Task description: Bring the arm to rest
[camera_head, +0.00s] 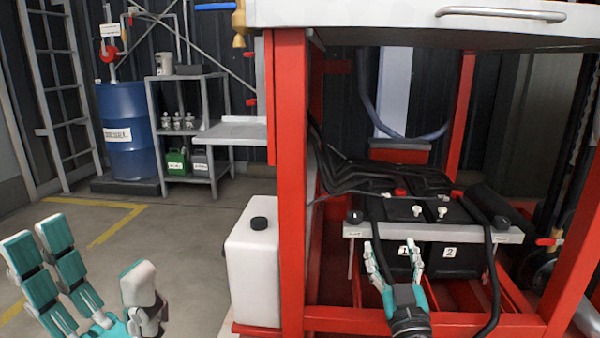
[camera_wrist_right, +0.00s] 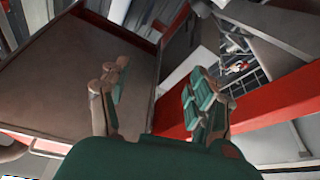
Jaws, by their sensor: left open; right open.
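My left gripper (camera_head: 97,262) is at the lower left of the head view, over the open floor. Its teal and grey fingers are spread apart from the thumb, and it is empty. My right gripper (camera_head: 395,255) is in front of the black batteries (camera_head: 470,258) marked 1 and 2, inside the red frame. Its fingers point up and stand apart with nothing between them. In the right wrist view the right gripper (camera_wrist_right: 157,85) also shows open and empty. I cannot tell whether it touches the battery front.
The red frame (camera_head: 291,180) has a post between my two grippers. A white tank (camera_head: 253,265) stands left of that post. A grey strap bar (camera_head: 460,235) crosses the batteries, and a black cable (camera_head: 489,285) hangs at right. A blue drum (camera_head: 127,150) stands far back. The left floor is clear.

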